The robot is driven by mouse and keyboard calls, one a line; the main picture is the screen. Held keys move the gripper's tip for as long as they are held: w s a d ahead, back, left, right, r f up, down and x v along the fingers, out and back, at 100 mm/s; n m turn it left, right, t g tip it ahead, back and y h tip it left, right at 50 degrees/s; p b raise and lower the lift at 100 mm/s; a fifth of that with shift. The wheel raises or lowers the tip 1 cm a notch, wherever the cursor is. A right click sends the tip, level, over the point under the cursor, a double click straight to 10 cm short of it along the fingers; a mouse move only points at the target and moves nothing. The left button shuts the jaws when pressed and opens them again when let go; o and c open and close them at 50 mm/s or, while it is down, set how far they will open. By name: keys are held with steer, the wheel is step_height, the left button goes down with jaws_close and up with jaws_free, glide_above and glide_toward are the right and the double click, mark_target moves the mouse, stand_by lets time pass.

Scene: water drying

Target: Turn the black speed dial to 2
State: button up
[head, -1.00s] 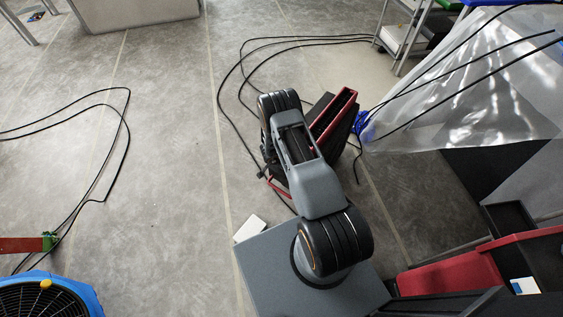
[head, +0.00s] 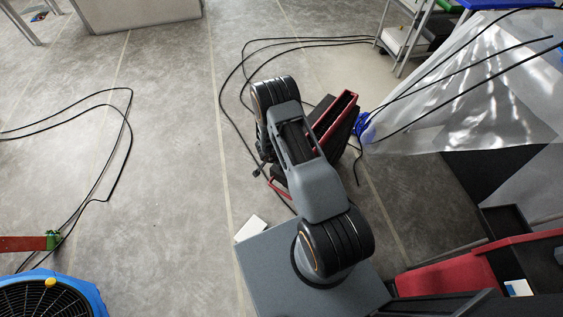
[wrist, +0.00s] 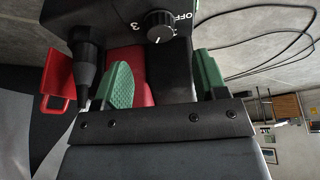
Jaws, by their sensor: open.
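The black speed dial (wrist: 160,25) is at the top middle of the wrist view, on a black panel. OFF is printed to its right and a 3 to its left; a mark below it is too small to read. The white line on the dial's lower side is too small to read as a setting. My gripper (wrist: 160,80) is open, with green fingers on either side below the dial and apart from it. In the head view, a red and black machine (head: 342,120) stands partly hidden behind my arm, and my fingers and the dial are hidden.
A black cylindrical part (wrist: 87,55) and a red handle (wrist: 57,85) are left of the dial. Black cables (head: 235,75) lie on the floor. A blue fan (head: 88,285) stands at lower left, and plastic sheeting (head: 480,100) hangs at right. The left floor is mostly clear.

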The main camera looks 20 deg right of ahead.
steer(key=p+v, duration=0.1)
steer(key=v, duration=0.6)
steer(key=shift+p, duration=0.35)
